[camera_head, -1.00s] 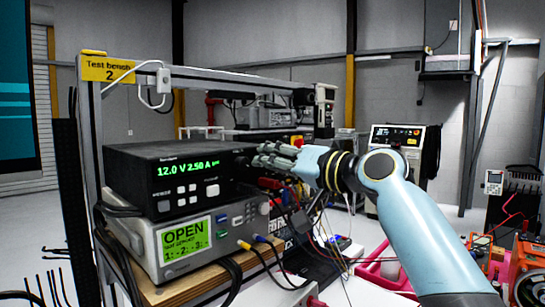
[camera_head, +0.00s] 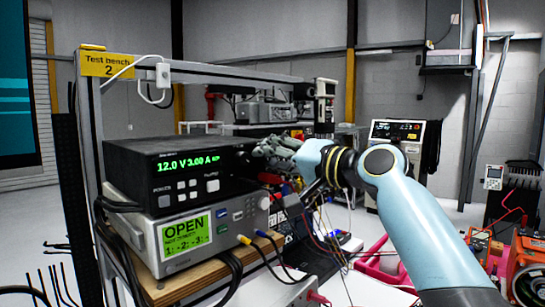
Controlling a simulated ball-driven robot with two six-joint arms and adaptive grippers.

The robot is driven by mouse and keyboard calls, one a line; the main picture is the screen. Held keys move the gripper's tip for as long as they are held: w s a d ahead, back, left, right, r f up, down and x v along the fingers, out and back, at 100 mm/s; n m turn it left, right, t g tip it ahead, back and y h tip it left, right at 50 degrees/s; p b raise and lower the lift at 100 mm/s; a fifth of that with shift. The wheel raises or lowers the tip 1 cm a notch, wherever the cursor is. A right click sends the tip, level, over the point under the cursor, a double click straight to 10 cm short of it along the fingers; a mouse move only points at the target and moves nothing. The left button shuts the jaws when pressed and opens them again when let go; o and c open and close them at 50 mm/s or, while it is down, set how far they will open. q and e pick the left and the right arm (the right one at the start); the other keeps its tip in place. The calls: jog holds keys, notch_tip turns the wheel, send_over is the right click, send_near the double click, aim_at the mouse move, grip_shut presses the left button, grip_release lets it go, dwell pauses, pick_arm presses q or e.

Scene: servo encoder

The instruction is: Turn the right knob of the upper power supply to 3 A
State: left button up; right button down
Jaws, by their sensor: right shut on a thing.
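The upper power supply (camera_head: 165,172) is a black box on top of a grey unit at the left. Its green display (camera_head: 188,164) reads 12.0 V and 3.00 A. My right gripper (camera_head: 262,150) is at the right end of its front panel, shut on the right knob. The fingers hide the knob. My left gripper is not in view.
The grey unit (camera_head: 195,237) below shows OPEN on a green screen and stands on a wooden shelf. Cables hang from its front. A laptop (camera_head: 310,258), pink trays and orange equipment lie at the right. A yellow sign (camera_head: 107,64) marks Test bench 2.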

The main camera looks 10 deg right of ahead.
jog(key=shift+f, duration=0.1)
jog(key=c, duration=1.4)
grip_release()
jog(key=v, duration=1.2)
jog(key=shift+f, duration=0.1)
